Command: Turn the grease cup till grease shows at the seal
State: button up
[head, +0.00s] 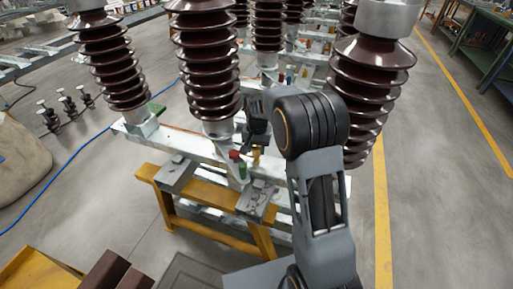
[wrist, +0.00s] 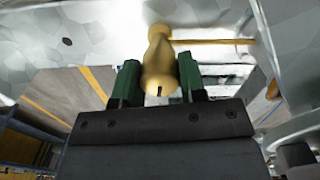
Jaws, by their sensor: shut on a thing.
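The brass grease cup (wrist: 158,68) stands between the green finger pads of my gripper (wrist: 160,82) in the wrist view. The pads touch it on both sides, so my gripper is shut on it. Its narrow neck points away toward a grey metal surface (wrist: 100,30). A dark slot shows at its near end. In the head view my gripper (head: 257,132) is small and dark beside the brown insulator columns, with a small brass-yellow spot (head: 256,155) just below it. I cannot make out the seal or any grease on it.
A red-capped green bottle (head: 238,167) stands on the steel frame just left of my gripper. A brass pipe (wrist: 215,41) runs right from near the cup. Brown ribbed insulators (head: 205,65) rise close around. A yellow trestle (head: 205,190) carries the frame. Floor at right is clear.

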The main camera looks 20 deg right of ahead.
aim_at(257, 147)
jog(key=o, duration=0.9)
jog(key=shift+o, duration=0.2)
notch_tip(257, 147, up, 14)
jog(key=p, duration=0.1)
jog(key=shift+f, duration=0.1)
dwell(0.3)
jog(key=s+r+n+t+p, duration=0.1)
jog(key=s+r+n+p, duration=0.1)
jog(key=s, duration=0.9)
jog(key=s+r+n+t+p, duration=0.2)
jog(key=s+n+p, duration=0.1)
jog(key=s, duration=0.9)
jog(key=shift+s+a+n+t, duration=0.15)
jog(key=shift+a+n+t, duration=0.15)
jog(key=shift+a+n, duration=0.15)
